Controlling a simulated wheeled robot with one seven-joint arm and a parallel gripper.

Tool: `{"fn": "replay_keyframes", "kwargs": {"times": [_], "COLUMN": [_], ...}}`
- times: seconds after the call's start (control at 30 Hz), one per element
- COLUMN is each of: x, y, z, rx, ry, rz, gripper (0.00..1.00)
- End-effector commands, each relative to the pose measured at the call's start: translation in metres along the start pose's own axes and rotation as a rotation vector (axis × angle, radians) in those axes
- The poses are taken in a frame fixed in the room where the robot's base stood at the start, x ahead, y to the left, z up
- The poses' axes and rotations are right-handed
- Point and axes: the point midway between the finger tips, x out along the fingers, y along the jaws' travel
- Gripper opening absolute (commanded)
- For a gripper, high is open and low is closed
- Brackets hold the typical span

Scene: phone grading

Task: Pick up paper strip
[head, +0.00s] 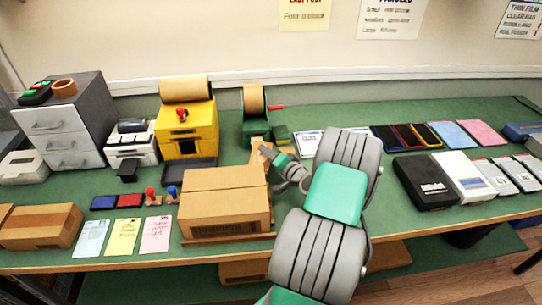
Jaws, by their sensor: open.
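My gripper (267,151) is at the back right corner of a large brown carton (225,200), reached over from the right, its jaws open. A tan piece (257,158) stands up right beside the fingertips, behind the carton; I cannot tell whether it is the paper strip or part of a box. I cannot tell whether the fingers touch it. A yellow dispenser (186,128) holds a wide brown paper roll (185,89). No other paper strip can be made out clearly.
A green tape dispenser (256,128) with a red handle stands behind my gripper. Ink pads (128,201), stamps (150,195) and coloured slips (122,237) lie left of the carton. A grey drawer unit (66,122) stands back left. Dark and white boxes (425,181) fill the right side.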

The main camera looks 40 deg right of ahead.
Motion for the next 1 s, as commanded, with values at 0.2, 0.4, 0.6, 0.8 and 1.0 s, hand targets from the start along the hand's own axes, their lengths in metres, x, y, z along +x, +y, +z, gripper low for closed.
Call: {"fn": "replay_keyframes", "kwargs": {"times": [0.2, 0.4, 0.6, 0.8, 1.0], "x": [-0.0004, -0.0005, -0.0005, -0.0006, -0.0006], "y": [0.0001, 0.0000, 0.0003, 0.0008, 0.0008], "z": [0.0000, 0.0000, 0.0002, 0.0005, 0.0008], "rx": [0.000, 0.000, 0.000, 0.000, 0.000], "ry": [0.000, 0.000, 0.000, -0.001, -0.001], "rz": [0.000, 0.000, 0.001, 0.001, 0.001], "gripper": [0.31, 0.15, 0.00, 0.00, 0.20]}}
